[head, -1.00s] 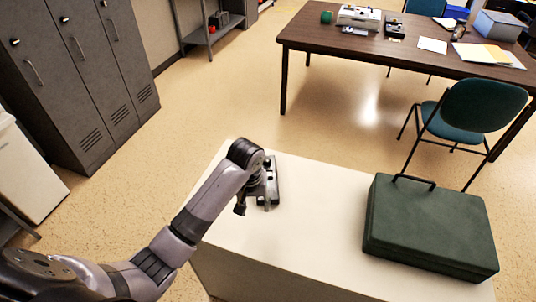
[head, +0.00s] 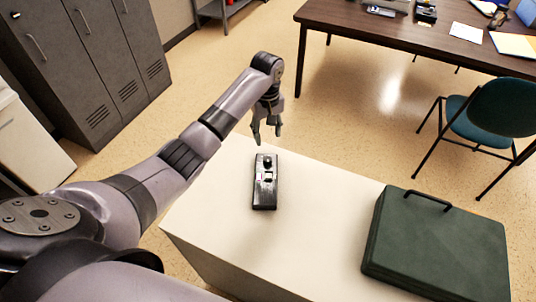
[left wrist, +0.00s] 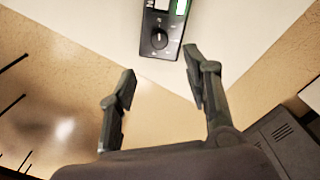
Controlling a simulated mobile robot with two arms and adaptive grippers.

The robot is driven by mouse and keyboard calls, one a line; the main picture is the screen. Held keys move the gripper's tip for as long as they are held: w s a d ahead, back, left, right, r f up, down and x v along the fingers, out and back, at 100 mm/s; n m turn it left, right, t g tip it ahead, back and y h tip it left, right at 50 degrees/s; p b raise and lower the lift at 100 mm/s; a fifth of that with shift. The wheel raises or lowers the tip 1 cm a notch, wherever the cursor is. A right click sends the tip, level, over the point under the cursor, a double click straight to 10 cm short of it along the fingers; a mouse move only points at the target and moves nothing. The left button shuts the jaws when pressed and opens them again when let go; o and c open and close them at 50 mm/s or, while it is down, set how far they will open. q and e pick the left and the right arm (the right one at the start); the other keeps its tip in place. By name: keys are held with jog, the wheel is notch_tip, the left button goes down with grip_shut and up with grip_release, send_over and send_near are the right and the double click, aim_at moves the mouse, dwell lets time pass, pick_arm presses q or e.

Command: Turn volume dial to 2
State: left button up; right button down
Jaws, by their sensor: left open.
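A small black device (head: 264,195) lies on the white cabinet top, with its round volume dial (head: 267,162) at the far end. In the left wrist view the black dial (left wrist: 159,38) shows a pale pointer line and small marks around it; the numbers are too small to read. A white label and a green strip show beyond it. My left gripper (head: 266,134) is open and empty, above the cabinet's far edge, just beyond the device and apart from it. In the left wrist view the fingers (left wrist: 160,72) are spread on either side below the dial. My right gripper is not in view.
A dark green case (head: 440,245) lies on the right of the white cabinet top (head: 320,215). The top between case and device is clear. A brown table (head: 400,50) and a teal chair (head: 495,110) stand beyond; grey lockers (head: 85,70) stand left.

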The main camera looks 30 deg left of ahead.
aim_at(268, 158)
pick_arm(q)
notch_tip(268, 158, down, 12)
dwell(0.3)
grip_shut()
dwell(0.6)
